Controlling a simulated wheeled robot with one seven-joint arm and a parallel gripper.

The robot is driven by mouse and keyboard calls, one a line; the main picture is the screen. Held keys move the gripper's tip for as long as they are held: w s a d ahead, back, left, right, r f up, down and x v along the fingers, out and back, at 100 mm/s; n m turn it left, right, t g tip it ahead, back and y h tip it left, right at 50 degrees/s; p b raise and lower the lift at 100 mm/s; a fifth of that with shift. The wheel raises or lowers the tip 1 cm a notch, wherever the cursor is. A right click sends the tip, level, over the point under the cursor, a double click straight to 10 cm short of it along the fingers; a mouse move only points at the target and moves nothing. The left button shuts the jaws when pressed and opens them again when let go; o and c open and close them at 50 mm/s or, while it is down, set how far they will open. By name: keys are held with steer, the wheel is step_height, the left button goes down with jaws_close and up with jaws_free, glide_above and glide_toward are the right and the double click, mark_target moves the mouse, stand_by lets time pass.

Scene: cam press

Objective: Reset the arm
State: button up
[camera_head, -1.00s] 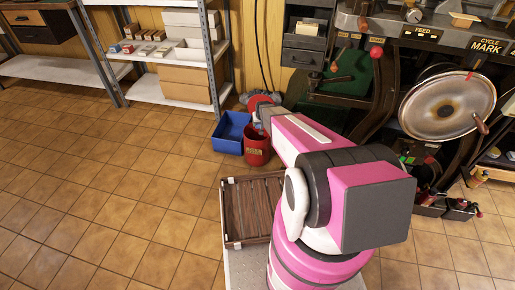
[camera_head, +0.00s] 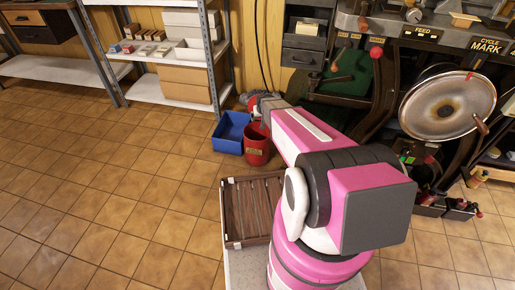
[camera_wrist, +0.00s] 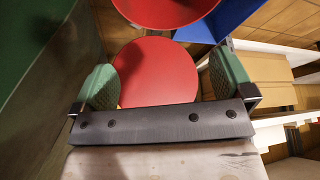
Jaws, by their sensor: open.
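My gripper (camera_wrist: 163,66) shows in the wrist view with its two green-padded fingers wide apart and nothing clamped between them. A flat red disc (camera_wrist: 157,75) appears in the gap between the fingers, and I cannot tell how far beyond them it lies. My pink and grey arm (camera_head: 310,135) reaches away from the base toward the floor area by the machine in the head view. The gripper's fingers are mostly hidden there behind the arm's end.
A red bucket (camera_head: 257,152) and blue bin (camera_head: 229,134) stand near the arm's end. A slatted wooden tray (camera_head: 236,215) lies beside my base. The press (camera_head: 425,35) with a large round plate (camera_head: 447,107) is at right, shelving (camera_head: 173,95) at back left. The left floor is clear.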

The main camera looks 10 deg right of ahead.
steer(key=v, duration=0.3)
steer(key=shift+s+r, duration=0.15)
steer(key=shift+r, duration=0.15)
